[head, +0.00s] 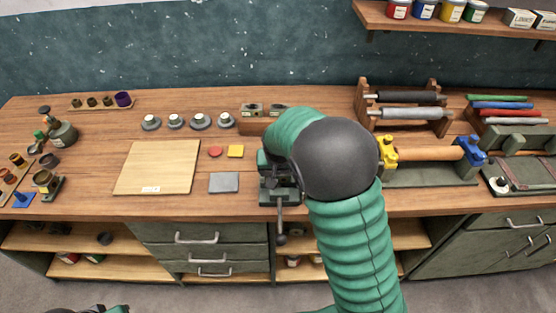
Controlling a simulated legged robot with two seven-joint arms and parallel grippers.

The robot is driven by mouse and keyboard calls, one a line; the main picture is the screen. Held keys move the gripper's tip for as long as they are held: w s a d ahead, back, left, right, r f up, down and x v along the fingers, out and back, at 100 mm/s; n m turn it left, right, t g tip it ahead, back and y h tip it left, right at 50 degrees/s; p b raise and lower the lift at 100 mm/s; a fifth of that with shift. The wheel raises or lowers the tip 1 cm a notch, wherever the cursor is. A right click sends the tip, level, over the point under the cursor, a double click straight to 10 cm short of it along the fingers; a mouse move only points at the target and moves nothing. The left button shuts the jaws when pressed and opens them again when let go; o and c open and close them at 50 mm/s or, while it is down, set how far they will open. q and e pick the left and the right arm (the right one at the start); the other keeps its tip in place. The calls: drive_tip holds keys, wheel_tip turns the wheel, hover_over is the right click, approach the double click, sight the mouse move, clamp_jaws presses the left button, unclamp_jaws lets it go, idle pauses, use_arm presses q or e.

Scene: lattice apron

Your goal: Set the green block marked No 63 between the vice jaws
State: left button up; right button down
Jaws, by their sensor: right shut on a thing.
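The dark vice (281,198) is at the front edge of the workbench, its handle hanging below the edge. My right arm comes up from the bottom and bends over the vice. My right gripper (275,166) is just above the vice or at its jaws, mostly hidden by my arm. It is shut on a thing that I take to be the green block. The block's No 63 mark does not show, and I cannot tell whether the block is between the jaws. Only a bit of my left arm shows at the bottom left; its gripper is out of view.
Several grey knobbed weights (199,121) stand behind. A roller rack (404,112) and a yellow-and-blue-ended roller (430,153) are on the right.

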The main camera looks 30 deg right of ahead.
drive_tip(key=w+d, duration=0.1)
drive_tip(key=w, duration=0.1)
drive_tip(key=w+d+p, duration=0.1)
drive_tip(key=w+d, duration=0.3)
drive_tip(key=w, duration=0.1)
drive_tip(key=shift+f, duration=0.35)
drive_tip(key=shift+w+f, duration=0.15)
drive_tip(key=shift+w, duration=0.05)
wheel_tip(320, 180, down, 3)
drive_tip(key=shift+a+p, duration=0.1)
drive_tip(key=shift+p, duration=0.55)
drive_tip(key=shift+f, duration=0.15)
drive_tip(key=shift+c, duration=2.2)
unclamp_jaws()
drive_tip(key=o, duration=0.3)
drive_tip(key=shift+s, duration=0.15)
